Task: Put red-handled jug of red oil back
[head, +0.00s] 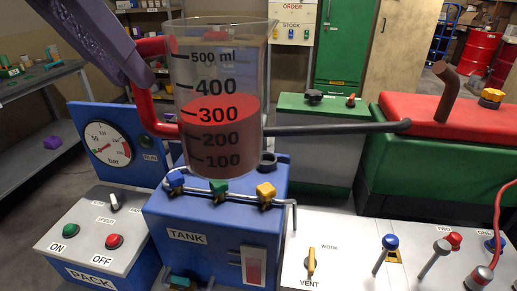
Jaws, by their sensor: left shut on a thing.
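The clear jug (217,90) has a red handle (152,47) on its left side. It holds red oil (218,135) up to a little above the 300 mark. The jug looks about upright, large and close to the camera. My left gripper (148,80) comes in from the upper left and is shut on the jug at its handle side; its fingertips are partly hidden. The jug appears above the blue tank (220,230); I cannot tell the gap between them. My right gripper is not in view.
The tank top carries blue, green and yellow (266,191) valve knobs and a thin pipe. A pressure gauge (108,143) and a button box (95,240) are at left. A lever panel (340,255) and a red-topped green machine (440,150) are at right. A shelf (40,85) stands far left.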

